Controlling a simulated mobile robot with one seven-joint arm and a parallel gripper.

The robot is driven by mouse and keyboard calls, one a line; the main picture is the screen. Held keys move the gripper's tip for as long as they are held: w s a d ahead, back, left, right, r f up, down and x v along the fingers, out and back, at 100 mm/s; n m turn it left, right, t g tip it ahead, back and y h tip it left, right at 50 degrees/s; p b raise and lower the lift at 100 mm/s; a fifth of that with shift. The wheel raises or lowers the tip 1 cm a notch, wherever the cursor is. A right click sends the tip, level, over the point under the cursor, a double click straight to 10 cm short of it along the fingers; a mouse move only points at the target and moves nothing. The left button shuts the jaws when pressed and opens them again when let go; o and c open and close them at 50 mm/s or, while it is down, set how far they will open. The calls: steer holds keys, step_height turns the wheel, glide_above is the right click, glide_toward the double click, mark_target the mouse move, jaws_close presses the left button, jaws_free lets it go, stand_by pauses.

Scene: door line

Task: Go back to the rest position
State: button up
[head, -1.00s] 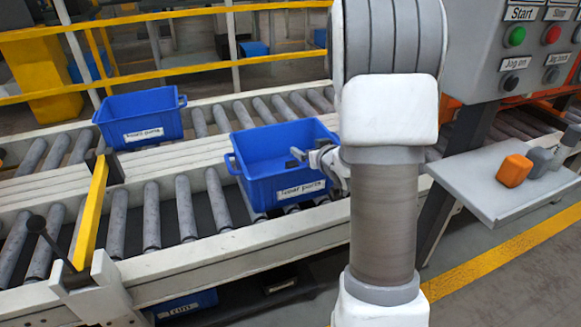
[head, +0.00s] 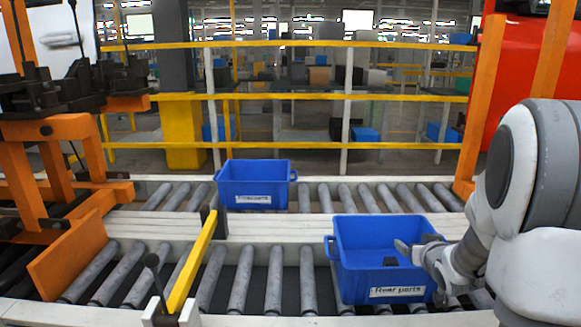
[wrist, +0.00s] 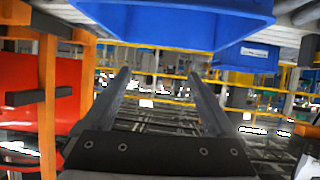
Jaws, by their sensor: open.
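My gripper (head: 415,247) is at the right of the head view, over the right rim of the near blue bin (head: 385,292). The bin sits on the near roller line and bears a white label. A small dark shape shows inside it, and I cannot tell whether it is a part or a fingertip. In the wrist view my gripper (wrist: 160,78) has its two fingers wide apart with nothing between them. The near bin (wrist: 180,22) fills the top of that view, close to the fingers.
A second labelled blue bin (head: 254,186) sits on the far roller line. A yellow bar (head: 193,262) crosses the near line at left. An orange frame (head: 70,190) with dark fixtures stands at far left. Yellow rails (head: 285,97) run behind. The rollers between bar and bin are clear.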

steer(key=s+a+r+g, duration=0.3)
steer(key=s+a+r, duration=0.4)
steer(key=s+r, duration=0.15)
steer(key=s+a+n+g+y, duration=0.1)
steer(key=s+a+g, duration=0.1)
steer(key=s+a, duration=0.6)
steer(key=s+a+g+y, duration=0.15)
steer(key=s+a, duration=0.25)
steer(key=s, duration=0.8)
step_height(320, 180, up, 19)
steer(key=p, duration=1.8)
steer(key=shift+s+n+p, duration=0.3)
steer(key=shift+s+p, duration=0.05)
steer(key=shift+s, duration=0.1)
steer(key=shift+g, duration=0.25)
